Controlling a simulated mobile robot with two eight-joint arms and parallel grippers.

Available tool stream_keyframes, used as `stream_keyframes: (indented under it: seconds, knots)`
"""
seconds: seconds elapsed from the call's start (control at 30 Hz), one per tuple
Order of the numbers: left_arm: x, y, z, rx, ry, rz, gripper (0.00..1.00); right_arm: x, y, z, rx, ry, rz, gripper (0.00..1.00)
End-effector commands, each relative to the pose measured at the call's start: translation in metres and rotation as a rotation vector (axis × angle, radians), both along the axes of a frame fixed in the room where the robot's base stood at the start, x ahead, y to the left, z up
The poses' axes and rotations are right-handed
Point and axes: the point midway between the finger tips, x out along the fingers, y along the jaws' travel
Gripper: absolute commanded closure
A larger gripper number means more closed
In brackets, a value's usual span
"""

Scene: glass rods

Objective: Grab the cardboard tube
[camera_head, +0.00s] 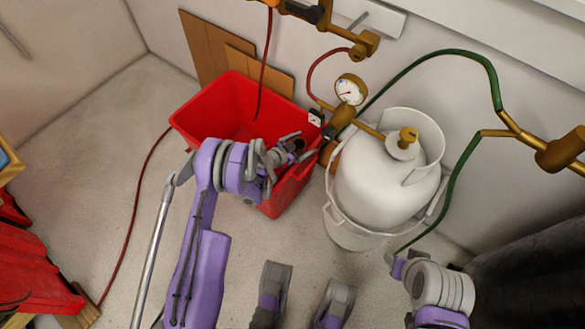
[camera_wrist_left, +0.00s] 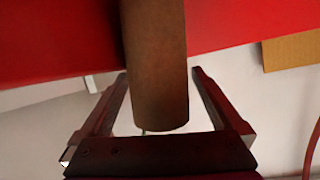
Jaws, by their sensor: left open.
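The cardboard tube (camera_wrist_left: 155,70) is a brown cylinder in the left wrist view, running from the top edge to a rounded lower end near my palm. My left gripper (camera_wrist_left: 158,85) is open, with one finger on each side of the tube and visible gaps between. In the head view my left gripper (camera_head: 298,146) is at the right side of the red bin (camera_head: 190,122); the tube is mostly hidden there by the gripper. My right arm's end (camera_head: 395,264) shows at lower right, but its fingers are unclear.
A white gas cylinder (camera_head: 375,185) in a white bucket (camera_head: 345,235) stands right of the bin, with a gauge (camera_head: 350,89) and hoses nearby. Cardboard sheets (camera_head: 205,48) lean on the wall behind. The floor left of my left arm is mostly clear, crossed by a red hose (camera_head: 135,215).

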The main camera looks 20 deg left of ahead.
Motion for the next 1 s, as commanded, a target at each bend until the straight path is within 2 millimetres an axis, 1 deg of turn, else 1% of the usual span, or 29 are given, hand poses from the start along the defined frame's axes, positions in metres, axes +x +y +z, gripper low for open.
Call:
stream_keyframes:
  seconds: [0.17,0.2,0.27,0.3,0.37,0.4,0.47,0.5,0.57,0.6,0.73,1.0]
  knots:
    - [0.0006,-0.0003,0.0006,0.0,0.0,0.001,0.0,-0.0001,0.0,0.0004,0.0,0.0,0.0,0.5]
    - [0.0006,-0.0003,0.0006,0.0,0.0,0.001,0.04,-0.0001,0.0,0.0004,0.0,0.0,0.0,0.5]
    - [0.0006,-0.0002,0.0006,0.0,0.0,0.001,0.14,-0.0001,0.0,0.0004,0.0,0.0,0.0,0.5]
    - [0.0006,-0.0002,0.0006,0.0,0.0,0.001,0.22,-0.0001,0.0,0.0004,0.0,0.0,0.0,0.5]
    - [0.0005,-0.0002,0.0007,0.0,0.0,0.001,0.32,-0.0001,0.0,0.0004,0.0,0.0,0.0,0.5]
    - [0.0005,-0.0002,0.0007,0.0,0.0,0.001,0.4,-0.0001,0.0,0.0004,0.0,0.0,0.0,0.5]
    - [0.0005,-0.0002,0.0007,0.0,0.0,0.001,0.5,-0.0001,0.0,0.0004,0.0,0.0,0.0,0.5]
    - [0.0005,-0.0002,0.0007,0.0,0.0,0.001,0.58,-0.0001,0.0,0.0004,0.0,0.0,0.0,0.5]
    - [0.0005,-0.0002,0.0007,0.0,0.0,0.001,0.68,-0.0001,0.0,0.0004,0.0,0.0,0.0,0.5]
    - [0.0005,-0.0002,0.0007,0.0,0.0,0.001,0.76,-0.0001,0.0,0.0004,0.0,0.0,0.0,0.5]
    - [0.0004,-0.0001,0.0007,-0.001,0.0,0.001,0.99,-0.0001,0.0,0.0004,0.0,0.0,0.0,0.5]
    - [0.0005,-0.0001,0.0008,-0.001,0.0,0.001,1.0,-0.0001,0.0,0.0004,0.0,0.0,0.0,0.5]
